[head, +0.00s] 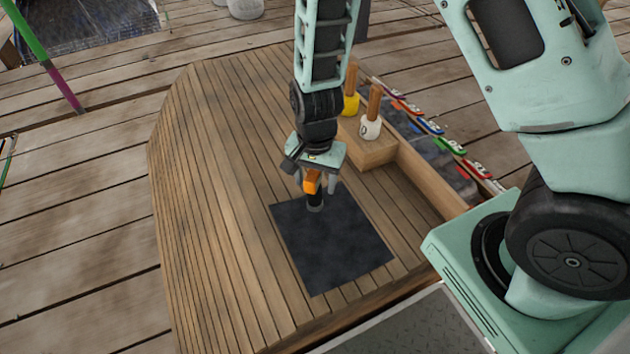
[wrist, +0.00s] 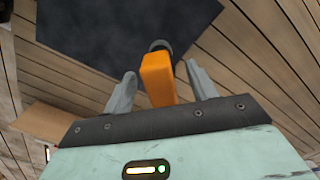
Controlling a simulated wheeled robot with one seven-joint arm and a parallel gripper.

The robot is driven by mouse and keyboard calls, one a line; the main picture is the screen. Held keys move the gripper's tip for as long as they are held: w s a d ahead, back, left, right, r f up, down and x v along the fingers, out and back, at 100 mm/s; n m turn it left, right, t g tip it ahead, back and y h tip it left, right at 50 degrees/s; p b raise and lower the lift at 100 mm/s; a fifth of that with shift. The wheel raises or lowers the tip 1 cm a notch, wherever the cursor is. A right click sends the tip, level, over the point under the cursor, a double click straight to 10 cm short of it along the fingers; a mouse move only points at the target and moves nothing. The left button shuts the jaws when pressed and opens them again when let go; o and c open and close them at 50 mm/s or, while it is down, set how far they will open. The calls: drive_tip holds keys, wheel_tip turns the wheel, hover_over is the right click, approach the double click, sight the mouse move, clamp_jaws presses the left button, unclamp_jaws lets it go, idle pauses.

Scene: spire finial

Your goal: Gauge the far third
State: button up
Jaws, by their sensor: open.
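An orange-handled tool (head: 312,182) with a dark lower end stands at the back part of a dark square mat (head: 335,240). It also shows in the wrist view (wrist: 157,80), where its orange handle lies between my fingers. My gripper (head: 317,186) points down over the tool. Its fingers are open, one on each side of the handle, with a gap visible on both sides in the wrist view (wrist: 161,76). The tool's lower tip is partly hidden, and I cannot tell exactly how it meets the mat.
The mat lies on a slatted wooden deck top (head: 215,170). A wooden block (head: 370,150) on the right holds a yellow piece (head: 351,104) and a white piece (head: 370,128) with wooden handles. Beyond it runs a row of coloured numbered tags (head: 430,127). The deck's left side is clear.

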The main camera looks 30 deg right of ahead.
wheel_tip(320, 180, up, 15)
drive_tip(key=p, duration=0.6)
drive_tip(key=shift+r, duration=0.15)
